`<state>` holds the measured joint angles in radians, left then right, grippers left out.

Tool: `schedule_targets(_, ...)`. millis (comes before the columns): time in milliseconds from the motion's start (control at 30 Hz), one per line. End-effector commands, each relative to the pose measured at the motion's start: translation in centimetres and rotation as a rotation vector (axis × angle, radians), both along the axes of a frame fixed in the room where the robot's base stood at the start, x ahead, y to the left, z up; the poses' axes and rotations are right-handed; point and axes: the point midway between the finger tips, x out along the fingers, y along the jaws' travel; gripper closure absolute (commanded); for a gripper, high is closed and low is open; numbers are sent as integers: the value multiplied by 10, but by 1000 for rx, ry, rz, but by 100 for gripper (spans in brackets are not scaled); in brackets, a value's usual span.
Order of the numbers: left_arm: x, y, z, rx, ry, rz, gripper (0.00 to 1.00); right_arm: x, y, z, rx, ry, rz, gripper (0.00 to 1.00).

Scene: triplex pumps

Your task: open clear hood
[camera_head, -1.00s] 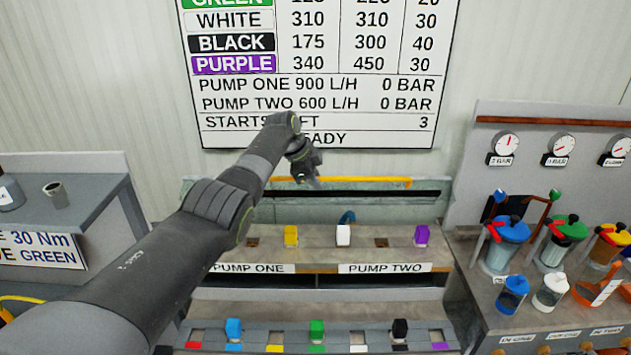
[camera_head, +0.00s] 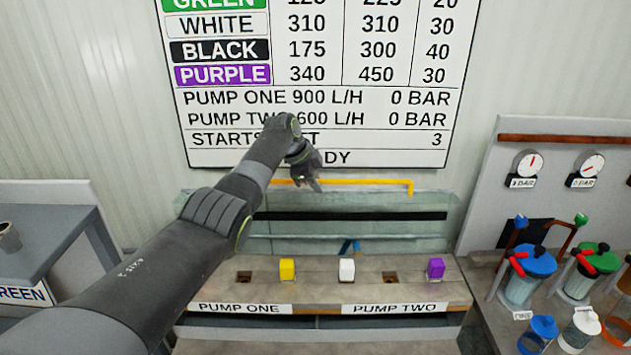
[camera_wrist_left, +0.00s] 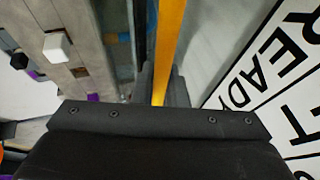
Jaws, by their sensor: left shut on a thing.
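The clear hood (camera_head: 400,205) is a see-through panel standing upright behind the pump bench, below the wall board. Its yellow handle bar (camera_head: 370,182) runs along its upper edge. My left gripper (camera_head: 314,184) is at the left part of this bar and shut on it. In the left wrist view the yellow bar (camera_wrist_left: 170,45) runs down between the dark fingers, whose tips are partly hidden by the gripper body. My right gripper is in neither view.
The bench (camera_head: 320,285) carries yellow (camera_head: 287,269), white (camera_head: 346,269) and purple (camera_head: 435,268) blocks and two empty sockets. A side bench at right holds gauges (camera_head: 527,163) and coloured canisters (camera_head: 527,275). A grey table (camera_head: 45,225) stands at left. The wall board (camera_head: 320,90) is close behind the bar.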

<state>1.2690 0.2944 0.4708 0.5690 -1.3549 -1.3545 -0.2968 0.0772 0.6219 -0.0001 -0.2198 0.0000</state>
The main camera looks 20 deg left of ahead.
Motion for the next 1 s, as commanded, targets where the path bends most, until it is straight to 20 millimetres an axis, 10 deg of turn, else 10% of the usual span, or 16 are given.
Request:
schedule_targets(567, -1, 0, -4, 1, 3, -1, 100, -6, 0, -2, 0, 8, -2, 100)
schedule_targets(767, -1, 0, -4, 0, 3, -1, 66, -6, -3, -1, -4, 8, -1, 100)
schedule_targets(1000, -1, 0, -4, 0, 5, -1, 66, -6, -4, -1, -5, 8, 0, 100)
